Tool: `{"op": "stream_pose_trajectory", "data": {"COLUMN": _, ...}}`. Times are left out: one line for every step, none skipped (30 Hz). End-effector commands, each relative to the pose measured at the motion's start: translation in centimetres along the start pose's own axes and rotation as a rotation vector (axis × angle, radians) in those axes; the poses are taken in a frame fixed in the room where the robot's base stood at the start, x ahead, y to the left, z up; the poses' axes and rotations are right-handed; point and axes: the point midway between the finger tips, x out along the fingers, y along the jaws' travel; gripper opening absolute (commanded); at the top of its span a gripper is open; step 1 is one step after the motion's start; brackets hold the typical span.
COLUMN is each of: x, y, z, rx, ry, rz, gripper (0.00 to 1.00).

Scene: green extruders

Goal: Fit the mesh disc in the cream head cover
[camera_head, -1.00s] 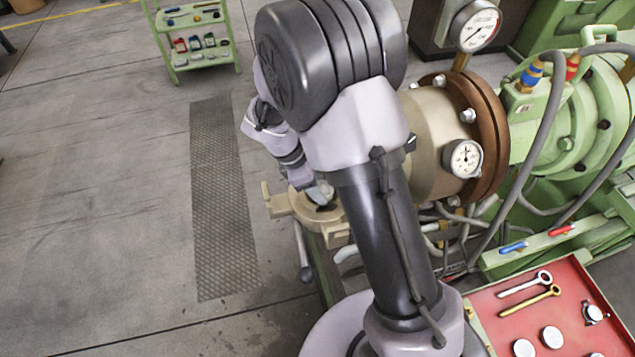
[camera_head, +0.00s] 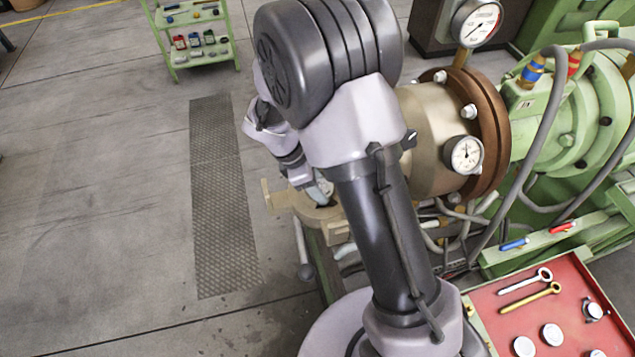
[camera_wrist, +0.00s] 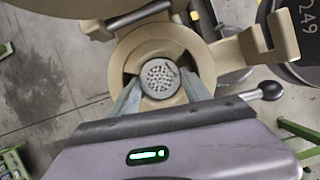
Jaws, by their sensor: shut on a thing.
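The mesh disc (camera_wrist: 160,79) is a small round grey plate with many holes. It sits between the two fingertips of my gripper (camera_wrist: 158,92), which is shut on it. In the wrist view the disc appears over the round middle of the cream head cover (camera_wrist: 205,62). I cannot tell whether it is inside the recess or just above it. The cream head cover (camera_head: 281,198) also shows in the head view, swung out beside the barrel. There my gripper (camera_head: 322,193) reaches down at the cover, and the arm hides the disc and part of the cover.
A cream barrel with a brown flange (camera_head: 492,125) and gauges stands right of my arm. A red tray (camera_head: 520,318) holds wrenches and several white discs. A ball-ended lever (camera_wrist: 268,90) sticks out beside the cover. The floor at left is open; a green shelf cart (camera_head: 200,45) stands far back.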

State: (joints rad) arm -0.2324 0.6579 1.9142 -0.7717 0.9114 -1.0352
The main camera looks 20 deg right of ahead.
Motion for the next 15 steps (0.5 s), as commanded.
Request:
{"op": "stream_pose_trajectory", "data": {"x": -0.04, "y": 0.01, "z": 0.02, "rx": 0.000, "ry": 0.000, "rz": 0.000, "gripper": 0.07}}
{"op": "stream_pose_trajectory", "data": {"x": -0.06, "y": 0.01, "z": 0.02, "rx": 0.000, "ry": 0.000, "rz": 0.000, "gripper": 0.07}}
{"op": "stream_pose_trajectory", "data": {"x": -0.09, "y": 0.01, "z": 0.04, "rx": 0.000, "ry": 0.000, "rz": 0.000, "gripper": 0.07}}
{"op": "stream_pose_trajectory", "data": {"x": -0.12, "y": 0.01, "z": 0.05, "rx": 0.000, "ry": 0.000, "rz": 0.000, "gripper": 0.07}}
{"op": "stream_pose_trajectory", "data": {"x": -0.14, "y": 0.01, "z": 0.06, "rx": 0.000, "ry": 0.000, "rz": 0.000, "gripper": 0.07}}
{"op": "stream_pose_trajectory", "data": {"x": -0.15, "y": 0.01, "z": 0.06, "rx": 0.000, "ry": 0.000, "rz": 0.000, "gripper": 0.07}}
{"op": "stream_pose_trajectory", "data": {"x": -0.14, "y": 0.02, "z": 0.06, "rx": 0.000, "ry": 0.000, "rz": 0.000, "gripper": 0.07}}
{"op": "stream_pose_trajectory", "data": {"x": -0.11, "y": 0.02, "z": 0.04, "rx": 0.000, "ry": 0.000, "rz": 0.001, "gripper": 0.07}}
{"op": "stream_pose_trajectory", "data": {"x": -0.07, "y": 0.02, "z": 0.03, "rx": 0.000, "ry": 0.000, "rz": 0.001, "gripper": 0.07}}
{"op": "stream_pose_trajectory", "data": {"x": -0.06, "y": 0.02, "z": 0.02, "rx": 0.000, "ry": 0.000, "rz": 0.001, "gripper": 0.07}}
{"op": "stream_pose_trajectory", "data": {"x": -0.05, "y": 0.02, "z": 0.02, "rx": 0.000, "ry": 0.000, "rz": 0.001, "gripper": 0.07}}
{"op": "stream_pose_trajectory", "data": {"x": -0.05, "y": 0.02, "z": 0.02, "rx": 0.000, "ry": 0.000, "rz": 0.001, "gripper": 0.07}}
{"op": "stream_pose_trajectory", "data": {"x": -0.05, "y": 0.02, "z": 0.02, "rx": 0.000, "ry": 0.000, "rz": 0.001, "gripper": 0.07}}
{"op": "stream_pose_trajectory", "data": {"x": -0.05, "y": 0.02, "z": 0.02, "rx": 0.000, "ry": 0.000, "rz": 0.001, "gripper": 0.07}}
{"op": "stream_pose_trajectory", "data": {"x": -0.04, "y": 0.02, "z": 0.02, "rx": 0.000, "ry": 0.000, "rz": 0.000, "gripper": 0.59}}
